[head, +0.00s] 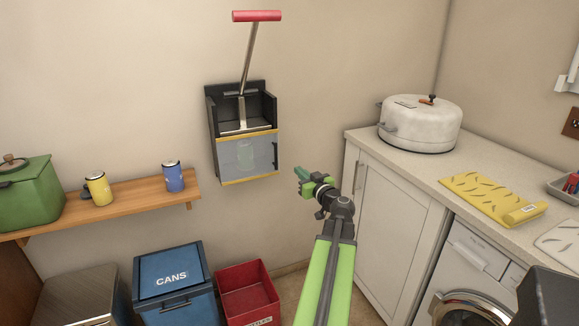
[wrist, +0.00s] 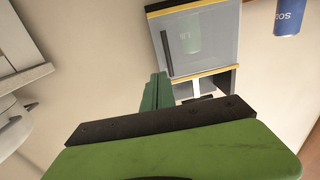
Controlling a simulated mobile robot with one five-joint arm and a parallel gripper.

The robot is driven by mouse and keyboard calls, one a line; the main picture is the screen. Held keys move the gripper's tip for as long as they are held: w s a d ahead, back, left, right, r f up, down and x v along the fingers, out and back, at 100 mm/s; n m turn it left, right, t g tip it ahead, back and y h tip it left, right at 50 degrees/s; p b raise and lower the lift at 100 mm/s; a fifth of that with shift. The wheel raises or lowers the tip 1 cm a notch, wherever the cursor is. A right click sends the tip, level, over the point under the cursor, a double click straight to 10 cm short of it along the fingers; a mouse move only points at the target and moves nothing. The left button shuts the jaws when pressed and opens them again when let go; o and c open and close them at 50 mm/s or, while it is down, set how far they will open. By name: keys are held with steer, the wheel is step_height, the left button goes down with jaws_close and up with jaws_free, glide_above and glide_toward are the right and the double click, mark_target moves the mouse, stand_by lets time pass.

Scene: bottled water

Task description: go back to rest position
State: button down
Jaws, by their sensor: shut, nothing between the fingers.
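My gripper (head: 301,174) is at the end of my raised green arm, right of the middle in the head view. It is shut and holds nothing. In the wrist view its green fingers (wrist: 155,92) lie together, pointing towards the wall box. The wall box (head: 214,125) is a dark can press with a red-handled lever (head: 256,16). Its clear front door (head: 238,160) is closed, and a pale green can (head: 246,151) shows faintly behind it. The gripper is right of the box and appears apart from it.
A wooden shelf (head: 140,204) at left holds a green pot (head: 28,195), a yellow can (head: 99,189) and a blue can (head: 173,178). Below stand a blue CANS bin (head: 174,283) and a red bin (head: 247,293). A counter with a white cooker (head: 420,125) is at right.

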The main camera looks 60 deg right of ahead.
steer(key=shift+v, duration=1)
